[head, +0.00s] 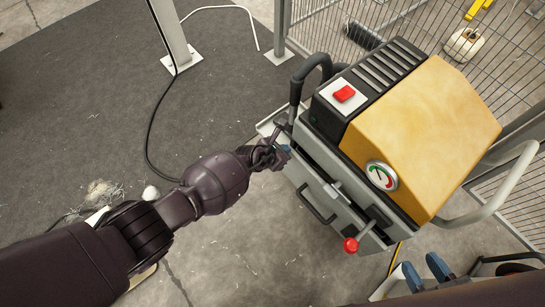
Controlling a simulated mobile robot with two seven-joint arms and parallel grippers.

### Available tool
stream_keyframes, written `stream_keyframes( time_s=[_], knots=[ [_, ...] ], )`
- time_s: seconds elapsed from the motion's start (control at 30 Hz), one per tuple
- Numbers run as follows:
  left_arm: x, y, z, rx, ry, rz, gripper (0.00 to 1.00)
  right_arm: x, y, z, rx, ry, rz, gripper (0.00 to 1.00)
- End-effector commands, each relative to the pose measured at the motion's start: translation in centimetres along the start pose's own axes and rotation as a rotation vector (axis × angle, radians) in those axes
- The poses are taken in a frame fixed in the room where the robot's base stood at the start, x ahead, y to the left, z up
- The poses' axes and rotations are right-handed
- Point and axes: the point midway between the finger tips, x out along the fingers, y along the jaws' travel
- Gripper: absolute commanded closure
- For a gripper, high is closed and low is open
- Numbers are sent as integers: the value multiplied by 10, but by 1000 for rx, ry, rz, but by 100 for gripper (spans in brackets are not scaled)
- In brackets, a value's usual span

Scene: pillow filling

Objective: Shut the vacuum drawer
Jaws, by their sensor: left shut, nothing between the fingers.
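The vacuum machine (425,125) has a yellow cover, a black vented top, a red switch and a round gauge. Its grey front carries a dark bar handle (317,205). A thin grey tray-like part (272,121) juts out on the machine's left side; I cannot tell whether it belongs to the drawer. My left gripper (283,151) is shut and empty at the machine's left side, just below that part; contact is unclear. It covers part of the front's edge. My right gripper (425,270) is at the lower right, its blue-tipped fingers apart, empty, below the machine.
A lever with a red knob (350,245) sticks out from the front. A black hose (308,80) rises at the back left. A wire fence (345,30) stands behind. White fluff (104,192) lies on the floor at left. The dark mat (95,110) is mostly clear.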

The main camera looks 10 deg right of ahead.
Motion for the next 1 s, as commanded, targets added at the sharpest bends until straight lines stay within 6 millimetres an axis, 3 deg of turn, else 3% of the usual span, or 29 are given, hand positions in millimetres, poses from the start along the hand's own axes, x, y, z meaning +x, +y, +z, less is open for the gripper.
stream_keyframes(
  time_s=[0.2,0.67,1.0],
  knots=[
    [11,-2,6,-2,5,-3,100,0,2,-1,6,12,7,62],
    [12,0,11,-1,-1,1,100,-1,3,-3,6,18,12,62],
    [-6,11,-3,0,2,5,100,-1,2,-3,-3,0,7,62]
  ],
)
